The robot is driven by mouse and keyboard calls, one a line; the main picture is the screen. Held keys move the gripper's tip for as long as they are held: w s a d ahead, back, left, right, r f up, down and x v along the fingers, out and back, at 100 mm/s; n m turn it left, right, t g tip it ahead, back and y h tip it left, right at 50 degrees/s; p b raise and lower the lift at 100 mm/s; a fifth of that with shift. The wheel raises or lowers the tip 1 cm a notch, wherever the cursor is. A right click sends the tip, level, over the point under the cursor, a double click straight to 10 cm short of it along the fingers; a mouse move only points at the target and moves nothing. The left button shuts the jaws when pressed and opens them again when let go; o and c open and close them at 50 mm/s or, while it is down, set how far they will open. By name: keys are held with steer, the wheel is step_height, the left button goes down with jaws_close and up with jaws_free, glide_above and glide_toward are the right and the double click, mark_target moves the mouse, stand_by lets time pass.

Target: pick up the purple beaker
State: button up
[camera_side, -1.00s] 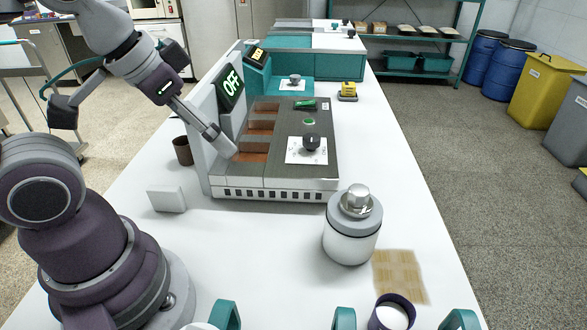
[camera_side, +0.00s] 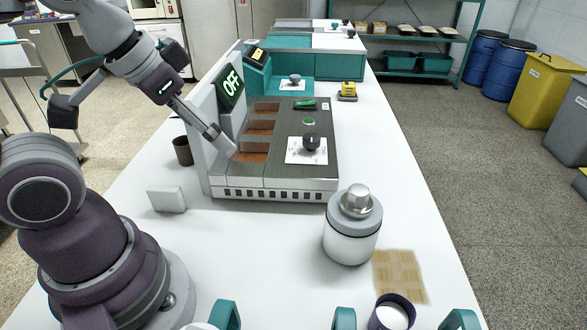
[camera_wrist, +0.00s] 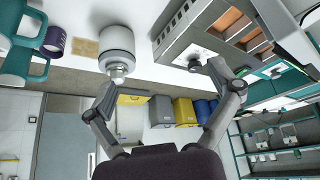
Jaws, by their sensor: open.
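The purple beaker (camera_side: 392,314) stands at the bottom edge of the side view on the white table, partly cut off, with something white inside it. It also shows at the upper left of the wrist view (camera_wrist: 55,41). My gripper (camera_side: 229,150) is raised near the machine with the OFF display, well apart from the beaker. In the wrist view my gripper (camera_wrist: 160,77) has its two fingers spread wide with nothing between them.
A white jar with a grey lid (camera_side: 352,230) and a tan square mat (camera_side: 400,275) lie near the beaker. Teal-handled vessels (camera_wrist: 18,68) stand close to it. The machine (camera_side: 275,180) fills the table's middle. A brown cup (camera_side: 182,151) stands to its left.

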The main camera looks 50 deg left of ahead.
stand_by(0.3)
steer(key=m+g+h, duration=0.1)
steer(key=m+g, duration=0.4)
steer(key=m, duration=0.6)
glide_above(393, 320)
steer(key=s+a, duration=0.1)
steer(key=s, duration=0.1)
step_height(393, 320, down, 10)
steer(key=f, duration=0.6)
steer(key=d+f, duration=0.1)
steer(key=f, duration=0.3)
steer(key=shift+w+d+f, duration=0.1)
steer(key=shift+w, duration=0.05)
steer(key=c, duration=1.3)
